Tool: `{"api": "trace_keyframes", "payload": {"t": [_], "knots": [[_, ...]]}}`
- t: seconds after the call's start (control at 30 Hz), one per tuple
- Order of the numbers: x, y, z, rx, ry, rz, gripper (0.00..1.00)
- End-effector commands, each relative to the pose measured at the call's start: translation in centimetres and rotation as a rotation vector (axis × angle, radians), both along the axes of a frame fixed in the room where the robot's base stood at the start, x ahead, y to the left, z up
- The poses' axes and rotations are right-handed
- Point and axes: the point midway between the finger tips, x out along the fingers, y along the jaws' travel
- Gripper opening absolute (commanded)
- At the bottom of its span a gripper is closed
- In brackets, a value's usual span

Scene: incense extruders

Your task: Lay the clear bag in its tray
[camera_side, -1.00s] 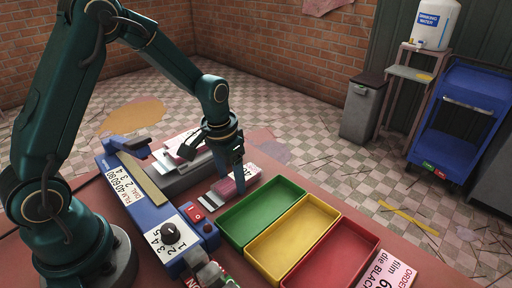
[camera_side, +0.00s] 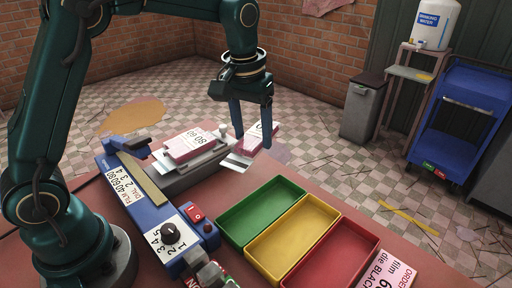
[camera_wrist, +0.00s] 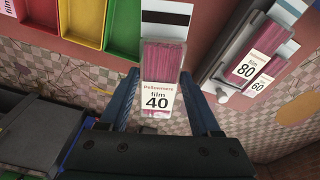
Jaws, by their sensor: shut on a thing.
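My gripper (camera_wrist: 165,105) is shut on a clear bag (camera_wrist: 163,57) of pink sticks. The bag's label reads "film 40", and a white end with a black strip shows beyond it. In the side view the held bag (camera_side: 262,136) is tilted, raised above the table, behind the green tray (camera_side: 228,229). My gripper (camera_side: 252,128) is above and around it. The yellow tray (camera_side: 275,262) and red tray (camera_side: 330,282) stand beside the green one; all three look empty.
The sealer has a dial (camera_side: 170,234) and a red switch (camera_side: 195,213). An order card (camera_side: 388,272) lies right of the red tray.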

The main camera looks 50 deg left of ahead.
Motion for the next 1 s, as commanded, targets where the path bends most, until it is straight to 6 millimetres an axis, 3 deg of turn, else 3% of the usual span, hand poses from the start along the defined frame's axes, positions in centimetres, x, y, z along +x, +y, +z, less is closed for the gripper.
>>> {"api": "trace_keyframes", "payload": {"t": [0.1,0.23,0.4,0.5,0.7,1.0], "knots": [[1.3,-4.5,-0.1,-0.002,-0.004,0.002,0.07],[1.5,-10.0,-0.6,-0.002,-0.007,-0.019,0.07],[0.0,-17.2,-1.8,0.001,-0.01,-0.099,0.07],[-1.3,-20.2,-2.7,0.006,-0.009,-0.168,0.07],[-3.4,-23.1,-4.1,0.017,0.007,-0.258,0.07],[-3.8,-23.5,-5.4,0.02,0.012,-0.275,0.07]]}}
